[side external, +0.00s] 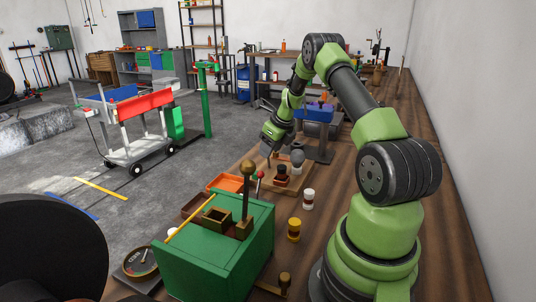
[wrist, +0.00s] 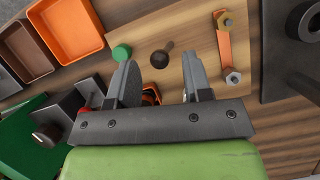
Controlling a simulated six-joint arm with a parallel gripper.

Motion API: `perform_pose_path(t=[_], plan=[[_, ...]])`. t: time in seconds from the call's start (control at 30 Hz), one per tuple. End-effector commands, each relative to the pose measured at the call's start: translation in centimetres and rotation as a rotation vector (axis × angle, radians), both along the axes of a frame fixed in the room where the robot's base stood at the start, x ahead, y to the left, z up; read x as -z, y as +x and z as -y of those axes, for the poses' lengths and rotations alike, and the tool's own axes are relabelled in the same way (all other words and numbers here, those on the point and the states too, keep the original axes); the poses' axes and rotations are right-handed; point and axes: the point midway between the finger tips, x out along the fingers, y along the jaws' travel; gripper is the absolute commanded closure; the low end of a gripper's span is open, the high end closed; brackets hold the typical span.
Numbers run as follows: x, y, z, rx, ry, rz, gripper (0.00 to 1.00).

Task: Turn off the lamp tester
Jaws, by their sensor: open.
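No part is clearly marked as the lamp tester; a light wooden board (wrist: 192,80) with fittings may be it. On it, in the wrist view, are a round green button (wrist: 122,52), a black knobbed lever (wrist: 163,55) and an orange strip with bolt-like ends (wrist: 226,50). My gripper (wrist: 160,60) is open above the board, its fingers on either side of the lever in the picture. An orange and black part (wrist: 151,93) shows between the fingers, partly hidden. In the side view my gripper (side external: 269,153) points down over the board, contact unclear.
An orange tray (side external: 228,183) and a brown tray (wrist: 22,52) lie beside the board. White (side external: 308,199) and yellow (side external: 294,229) cylinders stand on the bench.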

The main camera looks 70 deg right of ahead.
Motion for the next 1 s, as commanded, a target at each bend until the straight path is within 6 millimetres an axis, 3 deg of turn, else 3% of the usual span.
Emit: perform_pose_path(t=[0.2,0.53,0.73,1.0], plan=[[2.2,0.9,0.2,0.000,0.000,0.001,0.55],[2.5,1.0,0.2,0.001,-0.001,0.001,0.55],[2.5,1.0,0.2,0.001,-0.001,0.001,1.00],[2.6,1.1,-0.2,-0.002,-0.049,0.002,1.00]])
